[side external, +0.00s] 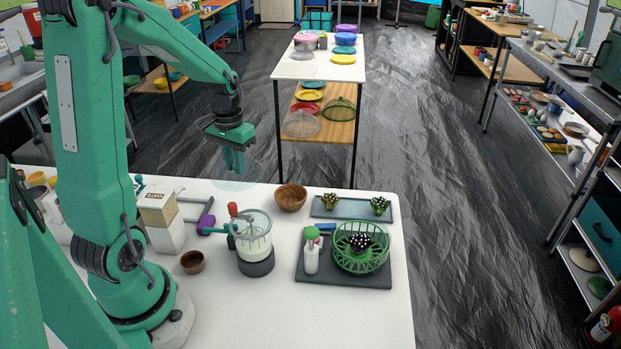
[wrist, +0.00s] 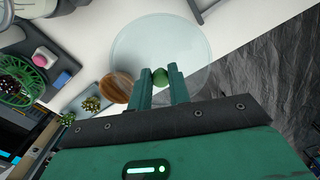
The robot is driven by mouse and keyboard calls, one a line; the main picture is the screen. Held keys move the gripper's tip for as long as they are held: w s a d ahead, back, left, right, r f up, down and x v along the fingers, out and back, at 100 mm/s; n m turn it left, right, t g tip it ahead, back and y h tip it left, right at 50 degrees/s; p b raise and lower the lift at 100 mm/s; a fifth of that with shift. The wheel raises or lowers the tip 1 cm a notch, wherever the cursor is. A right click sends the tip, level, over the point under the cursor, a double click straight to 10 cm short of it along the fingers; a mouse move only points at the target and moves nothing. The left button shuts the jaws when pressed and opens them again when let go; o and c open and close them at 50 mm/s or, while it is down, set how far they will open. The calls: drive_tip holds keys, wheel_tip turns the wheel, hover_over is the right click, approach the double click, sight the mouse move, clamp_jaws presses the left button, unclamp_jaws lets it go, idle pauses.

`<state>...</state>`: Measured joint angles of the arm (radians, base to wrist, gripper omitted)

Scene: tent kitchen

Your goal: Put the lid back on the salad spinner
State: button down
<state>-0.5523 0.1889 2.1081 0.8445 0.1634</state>
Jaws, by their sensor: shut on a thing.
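My gripper (side external: 233,160) is shut on the green knob (wrist: 160,77) of a clear round lid (wrist: 150,38). It holds the lid raised near the back edge of the white table, and the lid shows faintly in the side view (side external: 232,185). A green slotted round basket (side external: 345,266), seemingly the salad spinner, stands open on a dark mat (side external: 318,276), right of and nearer than my gripper. A dark, white-spotted thing (side external: 359,242) lies in it. The basket is at the left edge of the wrist view (wrist: 38,82).
A wooden bowl (side external: 291,197) and a blue-grey tray (side external: 352,207) with two spiky clusters lie between lid and basket. The table's right front is clear.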

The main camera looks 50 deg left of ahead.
drive_tip(key=shift+w+d+r, duration=0.1)
drive_tip(key=shift+w+d, duration=0.3)
drive_tip(key=shift+d, duration=0.05)
drive_tip(key=w+d+r+m, duration=0.1)
drive_tip(key=w+d+m, duration=0.2)
drive_tip(key=d, duration=0.7)
drive_tip(key=w+d+r+m, duration=0.2)
drive_tip(key=d+m, duration=0.3)
drive_tip(key=d, duration=0.5)
drive_tip(key=w+d+r+m, duration=0.1)
drive_tip(key=w+d+m, duration=0.3)
drive_tip(key=d, duration=0.6)
drive_tip(key=shift+w+d+r, duration=0.3)
drive_tip(key=shift+w+d, duration=0.1)
drive_tip(key=shift+w, duration=0.15)
drive_tip(key=shift+f, duration=0.2)
drive_tip(key=shift+f, duration=2.95)
drive_tip(key=shift+f, duration=0.2)
